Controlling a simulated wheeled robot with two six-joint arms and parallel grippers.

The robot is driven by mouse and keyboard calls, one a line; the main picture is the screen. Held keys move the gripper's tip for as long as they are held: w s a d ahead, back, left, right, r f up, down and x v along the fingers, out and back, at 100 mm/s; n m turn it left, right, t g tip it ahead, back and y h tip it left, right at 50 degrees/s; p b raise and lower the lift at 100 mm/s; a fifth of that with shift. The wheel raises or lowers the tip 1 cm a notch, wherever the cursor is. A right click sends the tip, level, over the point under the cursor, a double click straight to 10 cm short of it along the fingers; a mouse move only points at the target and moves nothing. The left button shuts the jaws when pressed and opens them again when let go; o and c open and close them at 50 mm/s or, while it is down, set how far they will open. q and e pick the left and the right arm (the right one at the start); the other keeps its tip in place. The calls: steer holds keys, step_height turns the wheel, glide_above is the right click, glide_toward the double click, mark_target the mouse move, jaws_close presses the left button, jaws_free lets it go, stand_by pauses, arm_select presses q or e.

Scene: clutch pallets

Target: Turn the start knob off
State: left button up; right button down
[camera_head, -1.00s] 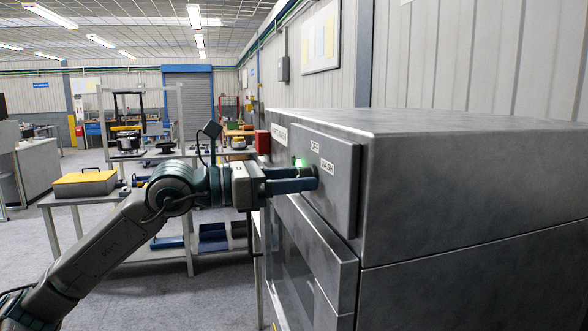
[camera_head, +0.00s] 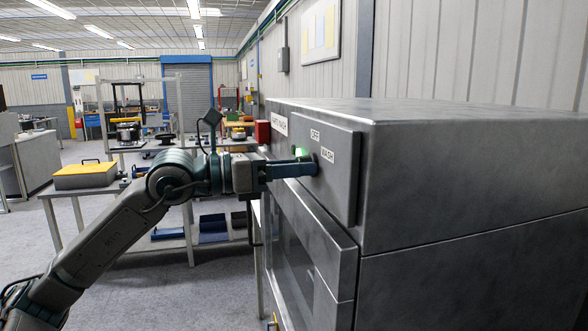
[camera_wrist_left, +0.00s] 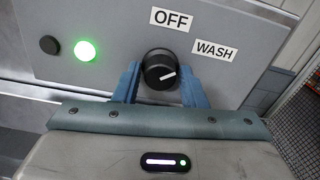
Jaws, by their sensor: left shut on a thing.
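The start knob (camera_wrist_left: 159,70) is round and black, on the grey control panel of a metal washing machine (camera_head: 460,210). Its white mark points right, toward the WASH label (camera_wrist_left: 213,50); the OFF label (camera_wrist_left: 171,19) is above it. My left gripper (camera_head: 312,166) reaches the panel from the left. In the left wrist view, its blue fingers (camera_wrist_left: 159,76) are on both sides of the knob, shut on it. In the head view, the fingers mostly hide the knob. My right gripper is not in view.
A lit green light (camera_wrist_left: 85,51) and a dark button (camera_wrist_left: 48,44) sit left of the knob. A red box (camera_head: 263,132) is by the machine's far end. A table with a yellow-topped case (camera_head: 86,175) stands at the left.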

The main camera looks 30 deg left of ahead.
arm_select(q)
steer(key=n+b, duration=0.1)
steer(key=n, duration=0.9)
steer(key=shift+r, duration=0.1)
steer(key=shift+n, duration=0.4)
steer(key=o, duration=0.8)
